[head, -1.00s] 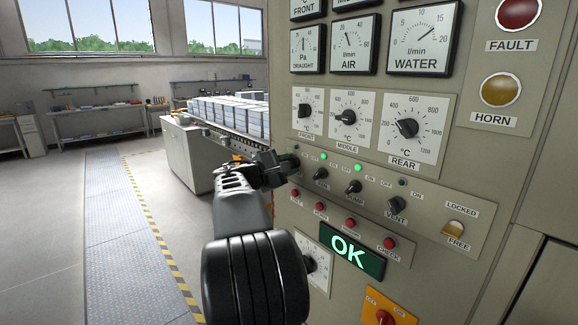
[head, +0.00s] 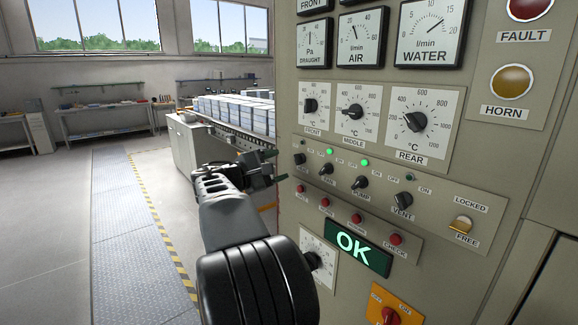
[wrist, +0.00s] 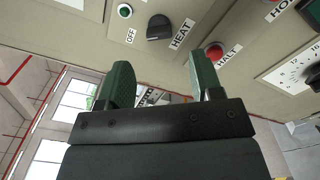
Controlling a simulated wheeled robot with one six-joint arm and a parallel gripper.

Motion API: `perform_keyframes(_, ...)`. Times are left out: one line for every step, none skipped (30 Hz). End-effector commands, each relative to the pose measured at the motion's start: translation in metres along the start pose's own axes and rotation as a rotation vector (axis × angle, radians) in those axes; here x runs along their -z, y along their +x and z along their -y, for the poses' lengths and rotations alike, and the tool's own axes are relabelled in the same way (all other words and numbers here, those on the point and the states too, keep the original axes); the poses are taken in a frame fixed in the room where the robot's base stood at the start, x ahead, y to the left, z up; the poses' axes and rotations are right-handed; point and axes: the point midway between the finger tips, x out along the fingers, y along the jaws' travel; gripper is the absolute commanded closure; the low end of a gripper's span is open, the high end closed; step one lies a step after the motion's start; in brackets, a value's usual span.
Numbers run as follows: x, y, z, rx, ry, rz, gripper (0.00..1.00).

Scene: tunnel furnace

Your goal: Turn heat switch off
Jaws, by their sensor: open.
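The heat switch is a black rotary knob (wrist: 158,27) beside the HEAT label in the wrist view, with an OFF label next to it. It also shows as the leftmost knob (head: 299,158) of the switch row in the head view. Its exact pointing direction is hard to tell. The small lamp (head: 301,142) above it looks dark in the head view; in the wrist view this lamp (wrist: 124,11) is green in a pale ring. My gripper (head: 277,164) is open and empty, just left of the knob and apart from it. Its green fingertips (wrist: 160,82) point toward the panel.
Further right are the FAN knob (head: 327,168) and PUMP knob (head: 361,183), with lit green lamps, and the VENT knob (head: 403,201). Red push buttons (head: 355,219) and a green OK display (head: 357,248) sit below. A conveyor with pale blocks (head: 235,112) stands behind my gripper.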

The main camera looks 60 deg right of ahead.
Motion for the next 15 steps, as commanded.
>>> perform_keyframes(0.002, -0.012, 0.001, -0.003, 0.0, -0.005, 0.4)
perform_keyframes(0.002, -0.018, 0.001, -0.002, -0.001, -0.004, 0.4)
perform_keyframes(0.002, -0.025, 0.001, -0.003, -0.001, -0.005, 0.4)
perform_keyframes(0.002, -0.031, 0.001, -0.003, -0.001, -0.003, 0.4)
perform_keyframes(0.002, -0.036, 0.001, -0.003, -0.001, -0.004, 0.4)
perform_keyframes(0.001, -0.043, 0.001, -0.002, -0.001, -0.003, 0.4)
perform_keyframes(0.001, -0.047, 0.001, -0.002, -0.001, -0.004, 0.4)
perform_keyframes(0.001, -0.051, 0.001, -0.001, -0.001, -0.003, 0.4)
perform_keyframes(0.001, -0.057, 0.001, -0.001, -0.001, -0.003, 0.4)
perform_keyframes(0.001, -0.06, 0.001, -0.001, -0.001, -0.003, 0.4)
perform_keyframes(0.001, -0.063, 0.001, 0.0, -0.001, -0.002, 0.4)
perform_keyframes(0.001, -0.067, 0.001, 0.0, -0.001, -0.002, 0.4)
perform_keyframes(0.001, -0.069, 0.001, -0.001, -0.001, -0.002, 0.4)
perform_keyframes(0.001, -0.071, 0.001, 0.0, -0.001, -0.002, 0.4)
perform_keyframes(0.0, -0.073, 0.001, 0.0, -0.001, -0.001, 0.4)
